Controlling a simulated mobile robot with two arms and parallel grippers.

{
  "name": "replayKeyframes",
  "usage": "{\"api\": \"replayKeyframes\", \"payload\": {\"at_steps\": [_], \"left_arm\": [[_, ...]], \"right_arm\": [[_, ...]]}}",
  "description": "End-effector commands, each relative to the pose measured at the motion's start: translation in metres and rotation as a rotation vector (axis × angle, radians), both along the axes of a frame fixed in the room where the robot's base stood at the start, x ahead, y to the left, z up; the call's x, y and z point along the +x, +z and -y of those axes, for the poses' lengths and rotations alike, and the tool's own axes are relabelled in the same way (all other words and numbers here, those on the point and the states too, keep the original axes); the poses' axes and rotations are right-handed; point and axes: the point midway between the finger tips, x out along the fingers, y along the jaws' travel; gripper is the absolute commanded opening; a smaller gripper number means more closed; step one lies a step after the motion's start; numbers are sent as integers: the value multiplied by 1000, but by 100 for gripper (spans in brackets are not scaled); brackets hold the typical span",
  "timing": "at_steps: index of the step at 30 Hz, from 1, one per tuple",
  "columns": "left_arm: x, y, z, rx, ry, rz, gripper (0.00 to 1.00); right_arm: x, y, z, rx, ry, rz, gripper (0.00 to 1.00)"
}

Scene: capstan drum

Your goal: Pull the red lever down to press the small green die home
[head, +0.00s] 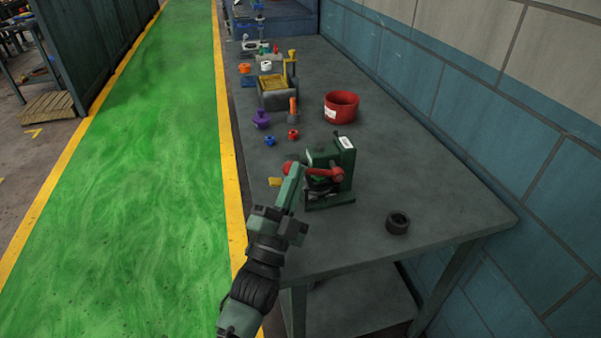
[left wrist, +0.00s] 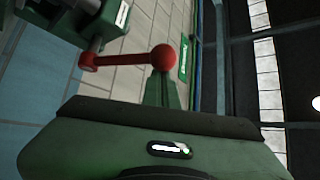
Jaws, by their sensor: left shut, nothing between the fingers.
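A dark green press (head: 343,160) with a white label stands on the grey bench. Its red lever (head: 318,172) sticks out to the left, roughly level, and ends in a round red knob (head: 287,167). In the left wrist view the knob (left wrist: 163,57) sits right at the tip of my shut fingers, and the lever arm (left wrist: 115,60) runs left to the press (left wrist: 85,18). My left gripper (head: 297,169) is shut and empty at the knob; I cannot tell whether it touches. A bit of bright green shows under the lever, perhaps the die. My right gripper is out of view.
A black ring (head: 397,223) lies right of the press. A red bowl (head: 341,105), a purple piece (head: 261,119), small blue (head: 269,141) and red (head: 293,134) knobs and a yellow-topped fixture (head: 273,88) stand behind.

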Motion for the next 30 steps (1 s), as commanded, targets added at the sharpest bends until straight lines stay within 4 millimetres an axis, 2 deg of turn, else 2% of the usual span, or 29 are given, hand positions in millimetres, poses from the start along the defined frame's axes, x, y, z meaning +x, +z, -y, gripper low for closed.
{"api": "replayKeyframes", "payload": {"at_steps": [1, 8, 30], "left_arm": [[1, -7, -2, 3, 3, -8, 0], [0, -14, -5, 3, 4, -9, 0], [1, -15, -6, 4, 5, -9, 0]], "right_arm": [[0, -3, 1, -2, 1, 0, 52], [1, -5, 5, -5, 3, 1, 52], [1, -5, 4, -5, 3, 2, 52]]}}
